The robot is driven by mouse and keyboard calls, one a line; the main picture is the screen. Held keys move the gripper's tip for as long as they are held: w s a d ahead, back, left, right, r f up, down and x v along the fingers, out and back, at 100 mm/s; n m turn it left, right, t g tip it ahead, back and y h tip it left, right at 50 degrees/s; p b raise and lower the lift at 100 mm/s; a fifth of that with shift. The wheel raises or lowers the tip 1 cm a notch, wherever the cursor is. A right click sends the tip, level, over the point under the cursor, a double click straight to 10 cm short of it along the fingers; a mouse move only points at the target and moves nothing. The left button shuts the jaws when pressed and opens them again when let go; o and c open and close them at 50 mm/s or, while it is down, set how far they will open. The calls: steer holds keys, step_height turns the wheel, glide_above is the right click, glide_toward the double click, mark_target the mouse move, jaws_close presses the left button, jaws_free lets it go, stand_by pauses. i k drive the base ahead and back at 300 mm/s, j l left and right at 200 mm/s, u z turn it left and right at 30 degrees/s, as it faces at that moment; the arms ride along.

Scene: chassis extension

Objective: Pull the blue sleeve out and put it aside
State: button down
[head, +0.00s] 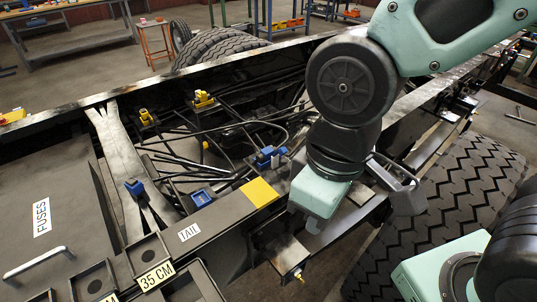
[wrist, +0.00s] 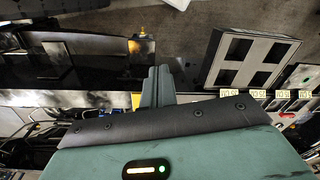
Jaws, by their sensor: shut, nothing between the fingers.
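Several blue parts show in the head view: a blue block (head: 134,187) on a strut at the left, a blue-rimmed piece (head: 201,198) near the TAIL label, and a blue connector-like part (head: 268,156) among the cables. I cannot tell which of them is the blue sleeve. My gripper (wrist: 157,84) is shut and empty in the wrist view, its two green fingers together. In the head view it hangs over the frame rail, right of the yellow patch and the blue parts. No blue sleeve is clear near the fingers.
The yellow patch (head: 259,192) and the TAIL label (head: 188,232) lie on the rail. Open trays (head: 152,254) stand at the front left; their compartments also show in the wrist view (wrist: 252,37). A large tyre (head: 440,215) is at the right. Dark cables crowd the chassis.

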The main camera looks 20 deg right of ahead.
mark_target(266, 153)
steer(key=i+u, duration=0.2)
steer(key=u, duration=0.2)
steer(key=i+u, duration=0.15)
steer(key=u, duration=0.3)
steer(key=i+j, duration=0.05)
